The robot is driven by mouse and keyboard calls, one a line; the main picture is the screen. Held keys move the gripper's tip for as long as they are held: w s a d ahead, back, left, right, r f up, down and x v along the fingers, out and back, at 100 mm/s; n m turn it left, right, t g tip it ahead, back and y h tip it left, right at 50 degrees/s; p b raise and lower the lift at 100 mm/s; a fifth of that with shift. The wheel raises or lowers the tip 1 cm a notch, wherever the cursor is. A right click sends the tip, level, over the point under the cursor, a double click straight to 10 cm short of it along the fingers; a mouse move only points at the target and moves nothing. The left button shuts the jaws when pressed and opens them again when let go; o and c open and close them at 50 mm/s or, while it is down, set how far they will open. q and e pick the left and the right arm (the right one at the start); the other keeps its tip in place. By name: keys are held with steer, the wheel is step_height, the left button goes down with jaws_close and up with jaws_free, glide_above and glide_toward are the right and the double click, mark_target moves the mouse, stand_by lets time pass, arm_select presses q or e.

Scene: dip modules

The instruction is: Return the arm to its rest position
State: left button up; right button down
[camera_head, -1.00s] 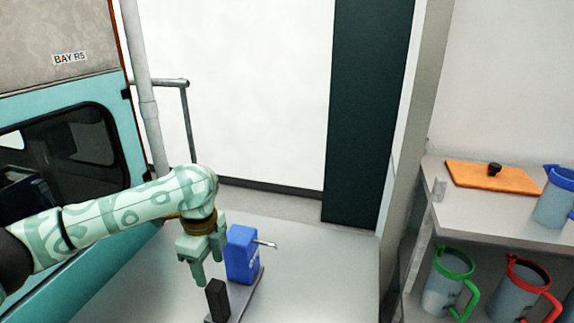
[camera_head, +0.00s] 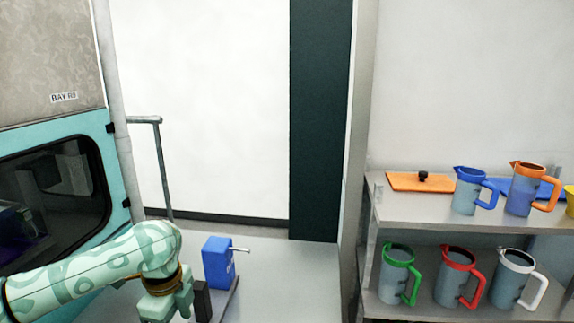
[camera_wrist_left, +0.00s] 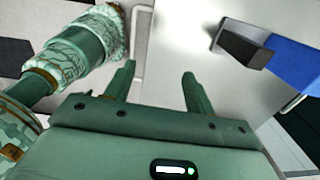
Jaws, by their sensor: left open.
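My left arm (camera_head: 95,265) comes in from the left in the head view, its patterned pale-green links bent down at the wrist. My left gripper (camera_head: 168,308) is low in the picture, to the left of a black block (camera_head: 203,302) and a blue device (camera_head: 218,262). In the left wrist view the two fingers of the gripper (camera_wrist_left: 159,72) are apart with nothing between them. The black block (camera_wrist_left: 243,48) and part of the blue device (camera_wrist_left: 292,62) lie to their right, apart from the fingers.
A teal machine (camera_head: 118,190) with a dark window stands at the left. A grey shelf (camera_head: 405,213) at the right holds an orange board (camera_head: 408,183) and several pitchers, including a green-rimmed one (camera_head: 395,280). The pale worktop (camera_head: 285,270) is clear right of the blue device.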

arm_select(q)
steer(key=s+d+f+n+t+h, duration=0.1)
steer(key=s+d+f+t+h, duration=0.1)
steer(key=s+d+f, duration=0.3)
steer(key=s+d+f+n+t+h, duration=0.15)
steer(key=d+f, duration=0.25)
steer(key=d, duration=0.4)
steer(key=s+a+f+n+t+y, duration=0.1)
steer(key=s+a+n+y, duration=0.5)
steer(key=a, duration=0.5)
steer(key=s+a+n+t+y, duration=0.2)
steer(key=s+a+n, duration=0.2)
steer(key=s+a, duration=0.5)
steer(key=s+d+f+g+h+b, duration=0.1)
steer(key=d+f+b, duration=0.15)
steer(key=f, duration=1.15)
steer(key=d+f+g+h+b, duration=0.1)
steer(key=f+g+h+b, duration=0.15)
steer(key=f, duration=1.15)
steer(key=s+f+n+g+h+b, duration=0.1)
steer(key=s+f+b, duration=0.4)
steer(key=s+f, duration=1.5)
step_height(320, 180, down, 4)
steer(key=shift+s+d+r+n+g+b, duration=0.2)
steer(key=shift+n+g+b, duration=0.15)
steer(key=shift+n+g, duration=0.6)
arm_select(e)
step_height(320, 180, down, 11)
steer(key=s, duration=0.1)
steer(key=shift+g, duration=0.3)
